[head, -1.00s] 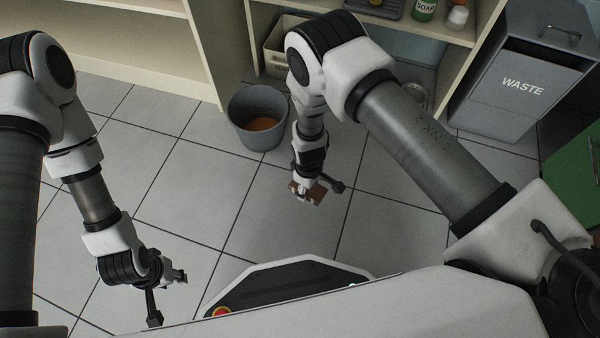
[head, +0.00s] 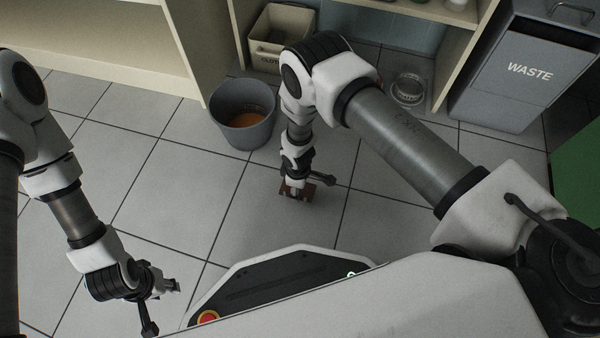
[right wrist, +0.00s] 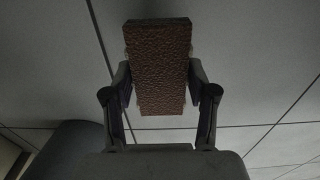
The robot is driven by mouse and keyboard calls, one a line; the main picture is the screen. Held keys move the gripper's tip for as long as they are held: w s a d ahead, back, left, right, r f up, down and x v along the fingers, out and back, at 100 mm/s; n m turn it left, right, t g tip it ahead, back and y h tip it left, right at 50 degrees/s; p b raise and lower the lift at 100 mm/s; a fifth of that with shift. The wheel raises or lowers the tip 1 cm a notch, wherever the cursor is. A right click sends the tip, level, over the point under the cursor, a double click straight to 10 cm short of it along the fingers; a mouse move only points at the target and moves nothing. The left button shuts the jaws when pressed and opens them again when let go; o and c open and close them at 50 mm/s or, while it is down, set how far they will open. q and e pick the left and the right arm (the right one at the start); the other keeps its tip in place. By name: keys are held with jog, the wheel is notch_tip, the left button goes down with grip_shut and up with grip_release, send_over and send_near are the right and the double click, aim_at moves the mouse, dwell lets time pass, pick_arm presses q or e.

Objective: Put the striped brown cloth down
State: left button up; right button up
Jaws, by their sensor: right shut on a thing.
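The brown cloth (head: 309,191) shows as a small folded block in the head view, low over the grey floor tiles. In the right wrist view the cloth (right wrist: 160,70) is a brown, rough-textured block, with no clear stripes. My right gripper (head: 297,190) is shut on it, a finger on each side, as the right wrist view (right wrist: 160,92) also shows. I cannot tell whether the cloth touches the floor. My left gripper (head: 172,287) is over the floor at the lower left, away from the cloth, with nothing visible in it; its finger gap is unclear.
A grey bucket (head: 222,118) with orange-brown contents stands just behind and left of my right gripper. Behind it are a cream shelf unit (head: 185,45) and a beige bin (head: 262,55). A grey waste bin (head: 500,95) stands at the right. The floor tiles around the cloth are clear.

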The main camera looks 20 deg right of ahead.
jog(key=w, duration=0.2)
jog(key=w+d+b, duration=0.1)
jog(key=w+d+f+b, duration=0.1)
jog(key=w, duration=0.1)
jog(key=shift+w+d, duration=0.25)
jog(key=shift+w, duration=0.05)
notch_tip(320, 180, down, 4)
jog(key=b, duration=0.3)
jog(key=shift+r, duration=0.4)
jog(key=shift+c, duration=0.6)
jog(key=o, duration=1.3)
jog(key=shift+o, duration=0.2)
notch_tip(320, 180, up, 12)
jog(key=p, duration=0.7)
